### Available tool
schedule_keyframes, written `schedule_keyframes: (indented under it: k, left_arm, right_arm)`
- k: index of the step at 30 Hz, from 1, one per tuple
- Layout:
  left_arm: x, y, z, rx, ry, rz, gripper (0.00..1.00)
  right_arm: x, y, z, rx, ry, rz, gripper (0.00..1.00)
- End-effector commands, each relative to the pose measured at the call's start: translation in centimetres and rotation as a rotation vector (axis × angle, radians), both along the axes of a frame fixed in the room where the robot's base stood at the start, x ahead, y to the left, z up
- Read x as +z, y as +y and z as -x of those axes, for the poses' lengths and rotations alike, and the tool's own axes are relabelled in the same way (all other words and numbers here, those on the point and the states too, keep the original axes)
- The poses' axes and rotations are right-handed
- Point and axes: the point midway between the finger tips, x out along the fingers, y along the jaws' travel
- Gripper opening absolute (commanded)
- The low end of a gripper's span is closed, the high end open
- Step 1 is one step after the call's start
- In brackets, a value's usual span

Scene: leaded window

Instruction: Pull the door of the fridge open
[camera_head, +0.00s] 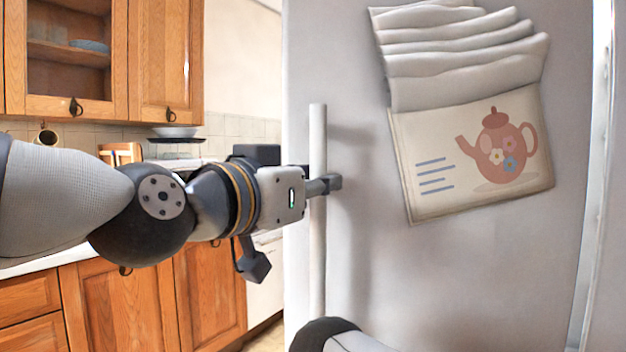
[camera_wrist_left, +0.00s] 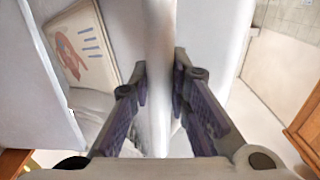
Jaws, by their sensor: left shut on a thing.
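The fridge door (camera_head: 460,270) is a broad light grey panel filling the right half of the head view. Its handle (camera_head: 317,130) is a pale upright bar near the door's left edge, and it also runs down the middle of the left wrist view (camera_wrist_left: 160,40). My left gripper (camera_head: 325,185) reaches in from the left and is shut on the handle. In the left wrist view its two fingers (camera_wrist_left: 160,85) lie on either side of the bar. My right gripper is not in view.
A card with a teapot picture (camera_head: 470,155) and folded cloth or paper (camera_head: 465,60) hang on the door. Wooden wall cupboards (camera_head: 165,60) and base cupboards (camera_head: 120,310) stand to the left. A white bowl (camera_head: 175,132) sits behind my left arm.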

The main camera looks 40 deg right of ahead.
Motion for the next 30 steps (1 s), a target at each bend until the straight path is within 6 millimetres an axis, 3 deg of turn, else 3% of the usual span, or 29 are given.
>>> schedule_keyframes:
  k: [12, 13, 15, 16, 25, 30]
  left_arm:
    - [0.2, -0.2, 0.2, -0.002, -0.001, 0.004, 0.00]
    - [0.2, -0.2, 0.2, -0.002, -0.001, 0.004, 0.19]
    - [0.2, -0.1, 0.2, -0.002, -0.001, 0.003, 0.35]
    - [0.2, -0.1, 0.2, -0.001, -0.001, 0.003, 0.38]
    - [0.1, 0.1, 0.1, 0.000, -0.001, 0.002, 0.38]
    - [0.2, 3.1, 1.3, 0.001, -0.001, 0.002, 0.38]
  right_arm:
    - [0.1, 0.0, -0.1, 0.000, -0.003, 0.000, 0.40]
    - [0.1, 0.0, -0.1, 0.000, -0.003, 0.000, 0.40]
    - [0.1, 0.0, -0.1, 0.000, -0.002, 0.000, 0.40]
    - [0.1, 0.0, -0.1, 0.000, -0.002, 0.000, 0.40]
    - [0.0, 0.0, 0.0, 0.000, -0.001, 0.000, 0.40]
    - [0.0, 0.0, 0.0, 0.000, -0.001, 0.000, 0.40]
